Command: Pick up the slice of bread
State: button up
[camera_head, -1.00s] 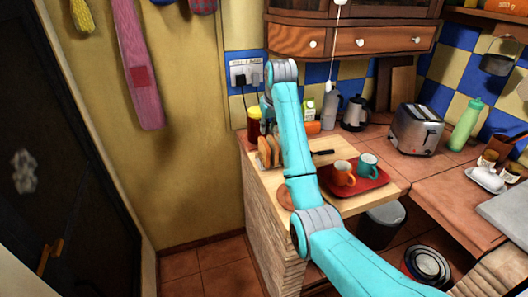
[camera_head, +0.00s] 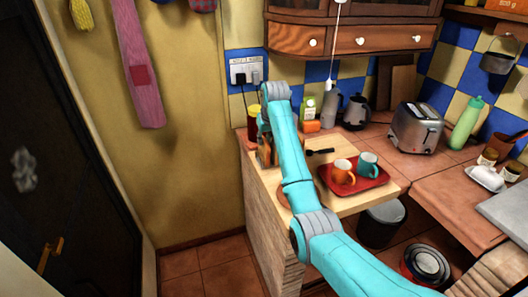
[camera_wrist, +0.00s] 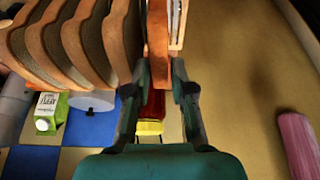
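Several brown slices of bread stand upright in a row at the left of the wrist view (camera_wrist: 80,35). One slice of bread (camera_wrist: 158,35) stands edge-on between the two fingers of my gripper (camera_wrist: 161,80). The fingers are drawn close in and appear to meet its two faces; any thin gap is hard to see. In the head view, the bread (camera_head: 264,155) is at the left end of the counter, mostly hidden by my arm and gripper.
A red jar with a yellow lid (camera_wrist: 151,112) stands near the fingers. A green-and-white carton (camera_wrist: 47,112) stands left of them. A red tray (camera_head: 353,184) with two cups is to the right on the counter (camera_head: 352,205). The yellow wall borders the left side.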

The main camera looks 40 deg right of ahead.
grip_shut()
